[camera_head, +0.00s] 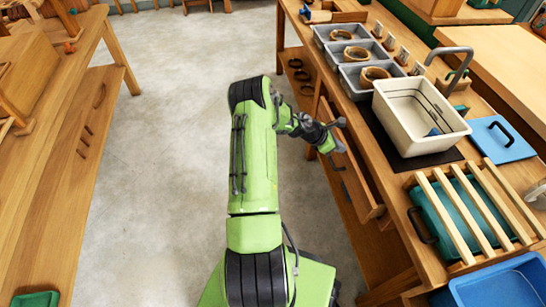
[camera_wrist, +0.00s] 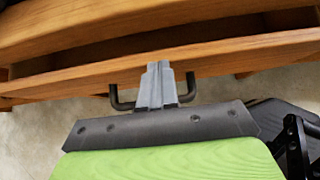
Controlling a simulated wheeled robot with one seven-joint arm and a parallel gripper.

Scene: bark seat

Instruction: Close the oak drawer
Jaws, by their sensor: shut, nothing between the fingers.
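The oak drawer (camera_head: 368,196) is under the right-hand workbench and stands partly open. In the wrist view its front (camera_wrist: 60,84) crosses the picture, with a dark gap between it and the bench edge above. Its dark bar handle (camera_wrist: 116,100) shows on both sides of my fingers. My gripper (camera_wrist: 159,68) is shut and empty, with its grey fingertips over the drawer front at the middle of the handle. I cannot tell whether they touch it. In the head view my gripper (camera_head: 337,146) is beside the drawer, and the drawer's inside is mostly hidden.
The right workbench holds grey bins (camera_head: 358,80), a cream tub (camera_head: 412,110), a blue lid (camera_head: 500,138) and a slatted wooden rack (camera_head: 470,215). Another wooden bench (camera_head: 80,110) stands at the left. The concrete floor (camera_head: 180,120) between the benches is clear.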

